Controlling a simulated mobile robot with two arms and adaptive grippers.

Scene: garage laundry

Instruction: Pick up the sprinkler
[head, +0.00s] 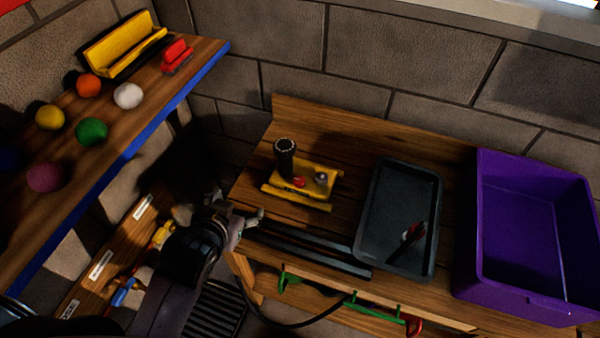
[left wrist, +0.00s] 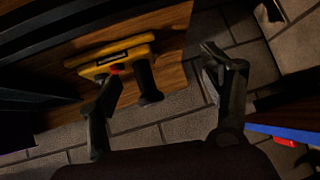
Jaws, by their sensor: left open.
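The sprinkler (head: 310,182) has a yellow base, a black upright post, a red knob and a grey knob. It sits on the wooden workbench (head: 345,130), left of the dark grey tray. In the left wrist view the sprinkler (left wrist: 120,52) lies near the bench edge, with its black post pointing towards the fingers. My left gripper (head: 243,213) is open and empty, at the bench's left edge, in front and to the left of the sprinkler. In the wrist view one finger of the gripper (left wrist: 160,80) overlaps the sprinkler in the picture; contact cannot be told. My right gripper is not in view.
The grey tray (head: 390,252) holds a red-and-black tool (head: 412,234). A purple bin (head: 470,235) stands at right. Dark bars (head: 310,250) lie along the bench front. A blue-edged shelf (head: 150,120) with several balls is at left. A block wall (head: 400,60) closes the back.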

